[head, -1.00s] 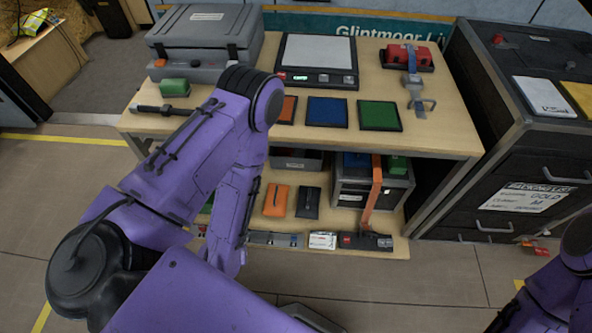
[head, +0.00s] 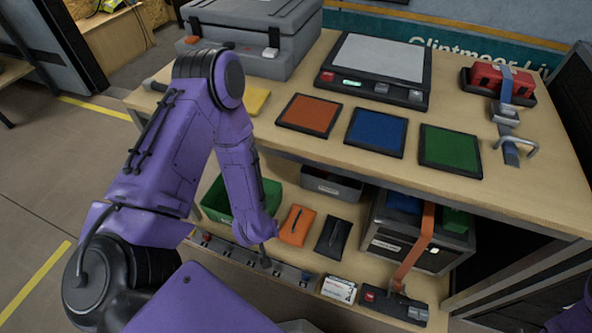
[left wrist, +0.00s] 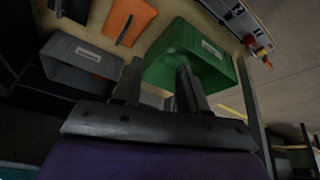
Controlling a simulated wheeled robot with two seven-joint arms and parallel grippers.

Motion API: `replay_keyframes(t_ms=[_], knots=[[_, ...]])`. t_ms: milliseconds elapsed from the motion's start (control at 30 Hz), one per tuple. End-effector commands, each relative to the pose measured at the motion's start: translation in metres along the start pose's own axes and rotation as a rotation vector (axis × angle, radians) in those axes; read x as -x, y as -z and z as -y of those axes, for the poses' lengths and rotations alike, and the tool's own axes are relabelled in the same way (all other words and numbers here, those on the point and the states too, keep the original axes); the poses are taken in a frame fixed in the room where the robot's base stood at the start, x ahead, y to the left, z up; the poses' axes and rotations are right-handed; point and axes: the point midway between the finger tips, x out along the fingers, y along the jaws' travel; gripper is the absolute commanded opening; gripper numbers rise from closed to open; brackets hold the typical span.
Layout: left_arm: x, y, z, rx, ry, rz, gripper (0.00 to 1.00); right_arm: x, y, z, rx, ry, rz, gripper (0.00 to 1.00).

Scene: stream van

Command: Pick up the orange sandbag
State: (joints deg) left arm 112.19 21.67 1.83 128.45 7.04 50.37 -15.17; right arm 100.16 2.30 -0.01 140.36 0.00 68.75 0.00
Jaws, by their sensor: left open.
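The orange sandbag (head: 297,225) lies on the lower shelf of the wooden bench, with a dark strap on top. It also shows at the upper edge of the left wrist view (left wrist: 136,20), partly cut off. A black sandbag (head: 332,238) lies just right of it. My left gripper (left wrist: 158,82) is open and empty, its fingers pointing towards the shelf. The green bin lies beyond the fingers in the wrist view, and the orange sandbag is off to their upper left. In the head view my left forearm hangs just left of the sandbag. My right gripper is out of view.
On the lower shelf are a green bin (head: 223,204), a grey bin (head: 331,187) and a grey crate (head: 389,242) with an orange strap. A power strip (head: 240,258) runs along the front. The benchtop above overhangs the shelf and holds a scale (head: 400,95) and coloured mats.

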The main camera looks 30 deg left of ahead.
Motion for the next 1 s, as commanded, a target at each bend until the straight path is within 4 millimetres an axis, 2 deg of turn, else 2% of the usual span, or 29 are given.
replay_keyframes(t_ms=[33, 100, 233, 267, 400, 500, 700, 867, 1000], knots=[[-0.056, 0.001, -0.008, 0.028, -0.03, -0.01, 0.42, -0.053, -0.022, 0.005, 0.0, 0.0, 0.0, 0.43], [-0.085, 0.017, -0.017, 0.047, -0.068, -0.016, 0.42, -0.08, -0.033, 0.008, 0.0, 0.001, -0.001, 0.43], [-0.123, 0.043, -0.03, 0.072, -0.134, -0.026, 0.42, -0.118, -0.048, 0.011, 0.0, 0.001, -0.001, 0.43], [-0.121, 0.049, -0.035, 0.005, -0.159, -0.005, 0.42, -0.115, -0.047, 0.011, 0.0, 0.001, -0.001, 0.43], [-0.131, 0.059, -0.049, -0.24, -0.263, 0.054, 0.42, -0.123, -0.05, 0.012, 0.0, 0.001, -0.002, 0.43], [-0.135, 0.062, -0.054, -0.322, -0.303, 0.066, 0.42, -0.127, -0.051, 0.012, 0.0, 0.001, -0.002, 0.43], [-0.17, 0.056, -0.065, -0.348, -0.312, 0.071, 0.42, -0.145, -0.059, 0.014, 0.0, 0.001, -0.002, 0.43], [-0.186, 0.054, -0.071, -0.347, -0.313, 0.071, 0.42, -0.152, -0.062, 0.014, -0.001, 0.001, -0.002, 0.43], [-0.212, 0.047, -0.08, -0.347, -0.312, 0.072, 0.42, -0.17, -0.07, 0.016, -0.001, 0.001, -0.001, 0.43]])
